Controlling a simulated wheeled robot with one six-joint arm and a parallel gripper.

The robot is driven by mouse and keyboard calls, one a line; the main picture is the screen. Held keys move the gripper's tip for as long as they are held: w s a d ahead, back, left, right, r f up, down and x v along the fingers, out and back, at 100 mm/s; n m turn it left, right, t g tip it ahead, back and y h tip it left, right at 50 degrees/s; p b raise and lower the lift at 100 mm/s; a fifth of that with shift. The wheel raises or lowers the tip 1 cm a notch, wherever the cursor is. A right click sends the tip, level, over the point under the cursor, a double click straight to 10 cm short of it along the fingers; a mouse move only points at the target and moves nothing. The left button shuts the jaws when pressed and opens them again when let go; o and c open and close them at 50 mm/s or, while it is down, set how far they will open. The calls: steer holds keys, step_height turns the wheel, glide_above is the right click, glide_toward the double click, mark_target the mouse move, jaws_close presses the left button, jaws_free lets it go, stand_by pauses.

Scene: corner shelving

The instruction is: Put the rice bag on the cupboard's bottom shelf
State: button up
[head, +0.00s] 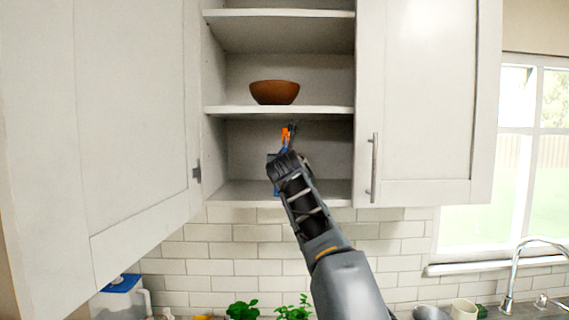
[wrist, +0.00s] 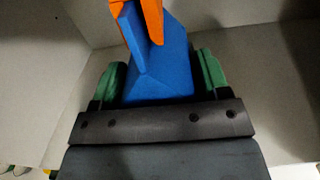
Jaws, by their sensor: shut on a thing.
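The rice bag, a blue packet with an orange top, shows in the wrist view (wrist: 165,70) between the two green finger pads. In the head view only its orange top (head: 285,135) and small bits of blue show; my arm hides the rest. My gripper (wrist: 161,77) is shut on the bag. In the head view my gripper (head: 286,163) is at the opening of the cupboard's lowest compartment. The bottom shelf (head: 232,191) lies below it; I cannot tell whether the bag touches it.
A brown bowl (head: 274,92) stands on the shelf above (head: 225,110). An open door (head: 140,130) stands at left, and a closed door (head: 425,100) with a handle is at right. The bottom shelf's left part looks bare. Plants (head: 290,312) and a faucet (head: 515,275) are below.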

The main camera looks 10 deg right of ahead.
steer(key=shift+r, duration=0.1)
steer(key=o, duration=1)
steer(key=shift+f, duration=0.2)
steer(key=o, duration=0.5)
steer(key=shift+r, duration=0.15)
